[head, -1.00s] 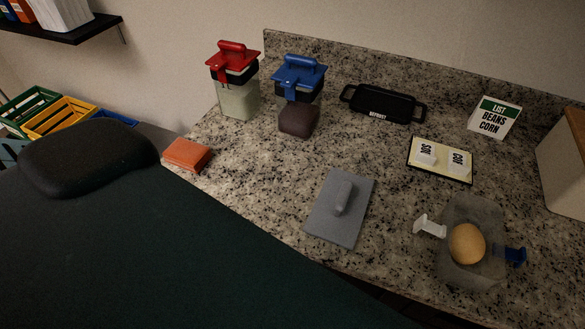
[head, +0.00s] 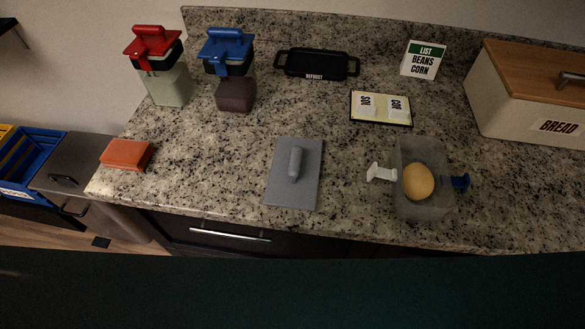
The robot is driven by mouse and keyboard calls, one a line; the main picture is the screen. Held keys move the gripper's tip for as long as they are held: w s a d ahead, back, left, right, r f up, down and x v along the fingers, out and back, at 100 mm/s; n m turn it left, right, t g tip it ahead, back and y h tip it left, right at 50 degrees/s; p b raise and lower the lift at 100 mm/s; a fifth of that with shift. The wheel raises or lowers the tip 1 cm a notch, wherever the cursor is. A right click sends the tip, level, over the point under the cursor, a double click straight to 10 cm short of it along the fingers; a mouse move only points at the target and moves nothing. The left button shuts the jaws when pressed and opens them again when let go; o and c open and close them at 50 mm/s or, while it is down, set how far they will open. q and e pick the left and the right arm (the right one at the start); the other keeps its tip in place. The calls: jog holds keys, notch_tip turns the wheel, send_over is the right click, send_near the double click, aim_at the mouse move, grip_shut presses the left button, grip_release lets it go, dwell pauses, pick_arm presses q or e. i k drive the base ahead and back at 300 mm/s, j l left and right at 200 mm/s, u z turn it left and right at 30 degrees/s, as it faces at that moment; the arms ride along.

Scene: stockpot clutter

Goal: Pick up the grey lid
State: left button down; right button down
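The grey lid (head: 282,185) lies flat on the granite counter near its front edge, with a grey bar handle (head: 296,162) on top. Nothing touches it. To its right stands a clear grey container (head: 408,207) with a white clip on its left side, a blue clip on its right side and a yellow-orange round item (head: 419,182) inside. Neither of my grippers shows in the head view.
Two lidded jars, red-topped (head: 165,85) and blue-topped (head: 236,92), stand at the back left. An orange block (head: 126,154) lies at the left. A black tray (head: 317,64), a label board (head: 381,121), a list sign (head: 423,60) and a bread box (head: 520,115) stand behind and right.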

aim_at(294, 182)
jog(key=k+l+u, duration=0.15)
jog(key=l, duration=0.3)
jog(key=k+l+u, duration=0.1)
jog(key=l, duration=0.3)
jog(key=k+l+u, duration=0.15)
jog(key=k+l, duration=0.15)
